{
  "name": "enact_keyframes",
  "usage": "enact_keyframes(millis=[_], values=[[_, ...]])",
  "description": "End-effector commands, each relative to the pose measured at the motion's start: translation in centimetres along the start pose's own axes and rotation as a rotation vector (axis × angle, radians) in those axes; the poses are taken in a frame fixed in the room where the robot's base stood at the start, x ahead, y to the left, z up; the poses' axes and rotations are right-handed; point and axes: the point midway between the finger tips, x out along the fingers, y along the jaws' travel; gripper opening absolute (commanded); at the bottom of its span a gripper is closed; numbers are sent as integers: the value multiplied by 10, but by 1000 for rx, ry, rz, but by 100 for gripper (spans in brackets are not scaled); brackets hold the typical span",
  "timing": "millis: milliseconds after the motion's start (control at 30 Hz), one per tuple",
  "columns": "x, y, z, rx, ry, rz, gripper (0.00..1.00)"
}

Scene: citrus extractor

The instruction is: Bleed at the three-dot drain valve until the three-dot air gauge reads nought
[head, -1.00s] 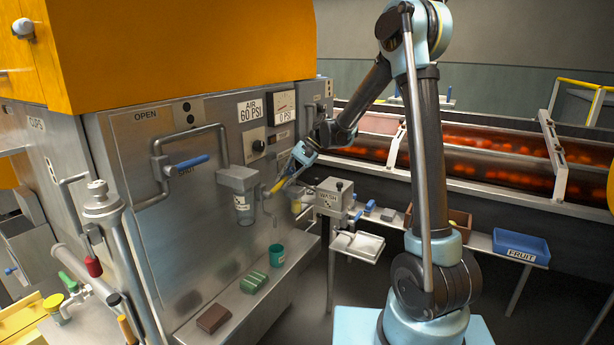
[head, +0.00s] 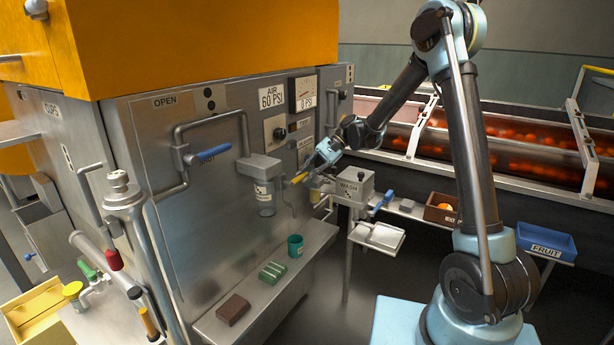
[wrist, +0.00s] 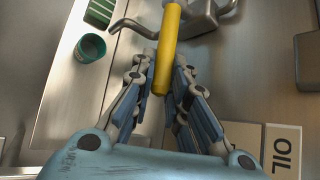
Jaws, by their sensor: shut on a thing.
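A yellow lever handle (head: 299,178) sticks out from the pipework at the right of the steel front panel. It also shows in the wrist view (wrist: 168,50), running between my fingers. My gripper (head: 311,168) is shut on this handle; its blue-and-grey fingers flank it in the wrist view (wrist: 164,72). A white air gauge (head: 306,90) with a "0 PSI" plate under it is on the panel above; its needle is too small to read. A sign (head: 271,96) reads "AIR 60 PSI". The valve's dot marks cannot be made out.
A clear bowl (head: 265,200) hangs under a grey block just left of the handle. A teal cup (head: 295,247), a green block (head: 272,273) and a brown block (head: 233,310) sit on the ledge below. A wash box (head: 353,188) stands to the right.

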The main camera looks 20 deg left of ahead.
Motion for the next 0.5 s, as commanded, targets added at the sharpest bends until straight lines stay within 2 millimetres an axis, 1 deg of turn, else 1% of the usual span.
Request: enact_keyframes(millis=[33, 100, 133, 167, 200, 500], values=[[-3, 0, -4, 4, 8, -2, 0], [-3, 0, -4, 4, 9, -1, 0], [-3, 0, -4, 4, 9, -1, 19], [-2, 1, -4, 3, 8, -1, 26], [-2, 0, -3, 3, 8, 0, 35], [0, 0, -1, 1, 4, 1, 36]])
